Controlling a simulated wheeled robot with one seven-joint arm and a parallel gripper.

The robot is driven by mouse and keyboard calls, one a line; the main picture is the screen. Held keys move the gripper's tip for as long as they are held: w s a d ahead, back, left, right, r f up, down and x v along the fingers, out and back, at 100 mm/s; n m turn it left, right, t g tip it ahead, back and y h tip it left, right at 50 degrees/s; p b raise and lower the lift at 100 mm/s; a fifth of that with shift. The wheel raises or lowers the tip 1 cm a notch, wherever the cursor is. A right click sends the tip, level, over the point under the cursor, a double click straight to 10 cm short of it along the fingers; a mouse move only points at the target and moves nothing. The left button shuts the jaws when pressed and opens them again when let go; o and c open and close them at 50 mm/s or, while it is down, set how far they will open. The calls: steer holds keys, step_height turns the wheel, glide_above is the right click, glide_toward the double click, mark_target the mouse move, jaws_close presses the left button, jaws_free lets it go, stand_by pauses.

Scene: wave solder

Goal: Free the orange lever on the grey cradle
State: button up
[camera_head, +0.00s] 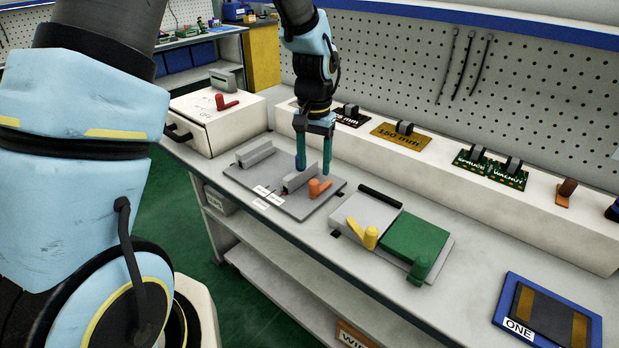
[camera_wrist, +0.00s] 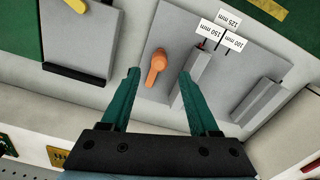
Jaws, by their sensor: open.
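The orange lever (camera_head: 319,187) stands on the grey cradle (camera_head: 304,207), at its right end beside a grey block (camera_head: 299,179). In the wrist view the lever (camera_wrist: 156,66) lies between and a little beyond the two fingertips, apart from both. My gripper (camera_head: 314,168) is open and empty above the cradle, with its teal fingers pointing down. In the wrist view the right fingertip of my gripper (camera_wrist: 160,75) is close to the grey block (camera_wrist: 200,75). Whether it touches the block I cannot tell.
Labels (camera_wrist: 222,32) mark the cradle's sizes. Right of it stand a grey plate with a yellow lever (camera_head: 370,237) and a green block (camera_head: 416,240). A white box with a red lever (camera_head: 228,103) is at left. A white ledge (camera_head: 440,173) with several items runs behind.

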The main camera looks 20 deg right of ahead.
mark_target(314, 181)
steer(key=shift+f+p, duration=0.55)
steer(key=shift+f, duration=2.6)
jaws_close()
